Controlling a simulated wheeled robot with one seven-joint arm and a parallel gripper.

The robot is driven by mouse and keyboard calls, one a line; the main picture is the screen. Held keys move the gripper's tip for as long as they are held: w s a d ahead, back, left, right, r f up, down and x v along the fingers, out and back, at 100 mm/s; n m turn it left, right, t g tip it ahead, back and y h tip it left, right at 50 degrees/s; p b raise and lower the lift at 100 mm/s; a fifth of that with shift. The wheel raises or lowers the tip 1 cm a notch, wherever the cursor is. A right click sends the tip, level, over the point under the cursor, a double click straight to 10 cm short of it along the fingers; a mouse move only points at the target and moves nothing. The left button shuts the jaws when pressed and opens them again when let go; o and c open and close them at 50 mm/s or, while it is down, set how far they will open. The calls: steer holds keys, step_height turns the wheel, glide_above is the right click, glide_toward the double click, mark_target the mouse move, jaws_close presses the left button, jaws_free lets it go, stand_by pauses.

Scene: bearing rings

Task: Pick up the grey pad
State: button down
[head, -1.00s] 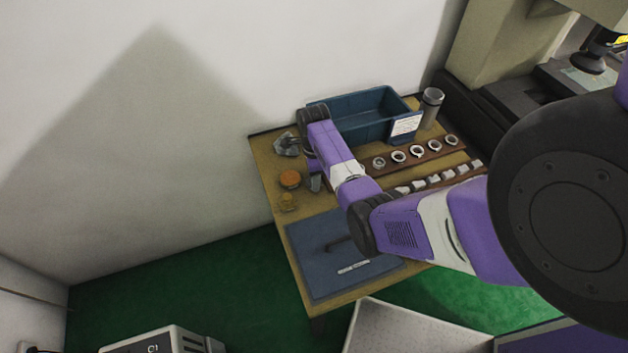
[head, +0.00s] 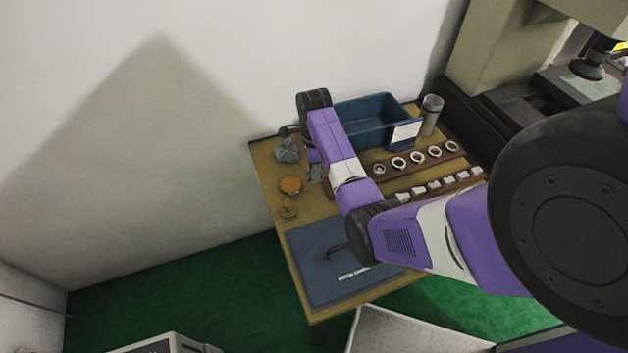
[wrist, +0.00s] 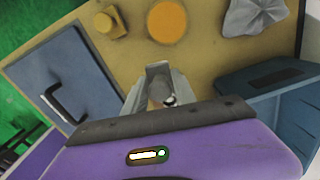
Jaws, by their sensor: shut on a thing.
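My gripper (wrist: 160,80) points down over the table in the wrist view, its fingers closed around a small grey piece (wrist: 159,92), which appears to be the grey pad. The fingers hide much of it, so its full shape cannot be told. In the head view my gripper (head: 315,173) hangs over the left part of the table, right of a crumpled grey cloth (head: 287,150). The held piece cannot be made out there.
An orange disc (head: 290,185) and a yellow piece (head: 288,208) lie left of the gripper. A blue bin (head: 372,112) stands behind, with a grey cylinder (head: 431,115) beside it. Rings (head: 416,157) stand in a row at right.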

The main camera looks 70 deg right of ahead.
step_height(320, 180, up, 13)
steer(key=p, duration=0.4)
steer(key=shift+r, duration=0.1)
